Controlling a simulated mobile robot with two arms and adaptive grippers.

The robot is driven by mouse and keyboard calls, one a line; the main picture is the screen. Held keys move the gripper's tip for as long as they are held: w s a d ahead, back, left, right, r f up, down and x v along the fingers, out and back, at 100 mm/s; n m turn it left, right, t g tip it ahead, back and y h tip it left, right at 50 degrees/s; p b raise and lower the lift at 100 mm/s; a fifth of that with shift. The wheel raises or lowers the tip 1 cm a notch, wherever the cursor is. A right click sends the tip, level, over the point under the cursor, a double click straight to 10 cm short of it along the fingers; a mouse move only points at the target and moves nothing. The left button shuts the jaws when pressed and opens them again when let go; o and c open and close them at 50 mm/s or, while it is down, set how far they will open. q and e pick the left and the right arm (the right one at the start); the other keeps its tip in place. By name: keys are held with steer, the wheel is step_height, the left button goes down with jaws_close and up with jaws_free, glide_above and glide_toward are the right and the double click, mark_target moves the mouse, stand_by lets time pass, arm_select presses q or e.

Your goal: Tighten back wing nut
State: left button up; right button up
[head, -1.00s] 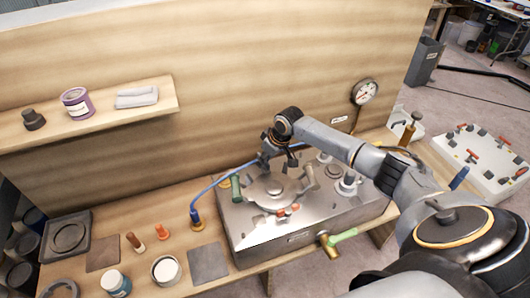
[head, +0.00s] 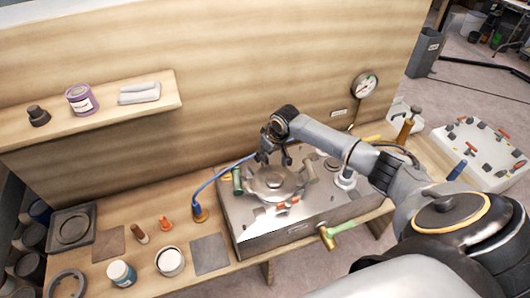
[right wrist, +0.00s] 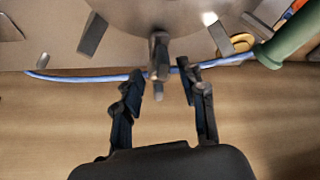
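A round metal lid (head: 270,187) sits on top of the steel tank box (head: 335,213) on the bench. My right gripper (head: 274,158) is over the lid's back edge, fingers pointing down. In the right wrist view, the open fingers (right wrist: 160,72) stand on either side of a grey metal fastener (right wrist: 158,48) at the rim of the lid (right wrist: 150,14). It appears to be the back wing nut; a gap shows on each side of it. In the head view the gripper hides this nut. My left gripper is not in view.
A blue hose (head: 213,180) runs behind the lid, and a green handle (head: 237,181) stands at its left. A green-handled valve (head: 338,233) is at the box's front. Jars and small parts lie on the bench at left. A gauge (head: 365,86) is on the back panel.

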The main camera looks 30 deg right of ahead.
steer(key=v, duration=1.2)
stand_by(0.5)
